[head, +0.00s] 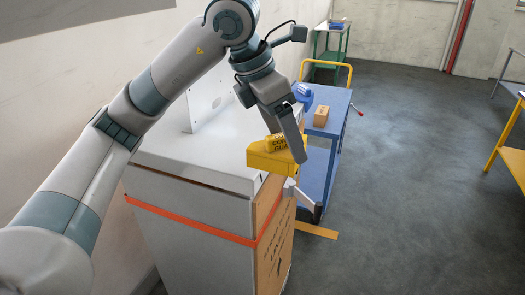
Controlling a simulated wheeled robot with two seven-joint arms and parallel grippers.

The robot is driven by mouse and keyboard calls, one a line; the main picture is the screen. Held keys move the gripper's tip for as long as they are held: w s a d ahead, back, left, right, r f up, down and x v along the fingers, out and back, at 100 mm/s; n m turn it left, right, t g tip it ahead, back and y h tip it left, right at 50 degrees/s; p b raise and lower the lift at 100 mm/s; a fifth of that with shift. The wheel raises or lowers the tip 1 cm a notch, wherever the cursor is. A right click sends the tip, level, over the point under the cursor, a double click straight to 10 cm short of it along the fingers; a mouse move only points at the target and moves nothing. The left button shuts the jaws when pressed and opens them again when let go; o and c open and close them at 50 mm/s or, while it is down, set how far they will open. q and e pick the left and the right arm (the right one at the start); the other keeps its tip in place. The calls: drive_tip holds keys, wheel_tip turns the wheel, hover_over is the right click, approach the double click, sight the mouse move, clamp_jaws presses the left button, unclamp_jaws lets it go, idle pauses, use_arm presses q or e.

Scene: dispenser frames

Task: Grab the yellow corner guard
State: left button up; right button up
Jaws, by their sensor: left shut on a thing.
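The yellow corner guard (266,160), with dark lettering on it, is at the right corner of the pale cabinet's top (200,172). My left gripper (289,147) comes down from above and is shut on the guard. One finger covers part of its right side. I cannot tell whether the guard touches the cabinet corner.
The cabinet has an orange strap (190,219) and a cardboard panel (270,240) on its right side. A blue cart (337,107) with a small brown box (321,116) stands just behind. A yellow-legged table (504,133) is at far right. The floor between is clear.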

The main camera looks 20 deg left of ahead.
use_arm(q)
drive_tip(key=shift+s+d+r+b, duration=0.15)
drive_tip(key=shift+d+r, duration=0.2)
drive_tip(key=shift+d, duration=0.2)
drive_tip(key=shift+d+r+b, duration=0.15)
drive_tip(key=shift+d+r, duration=0.25)
drive_tip(key=shift+d, duration=0.2)
drive_tip(key=shift+s+d+r+b, duration=0.15)
drive_tip(key=shift+d+r, duration=0.2)
drive_tip(key=shift+d, duration=0.2)
drive_tip(key=shift+w, duration=0.1)
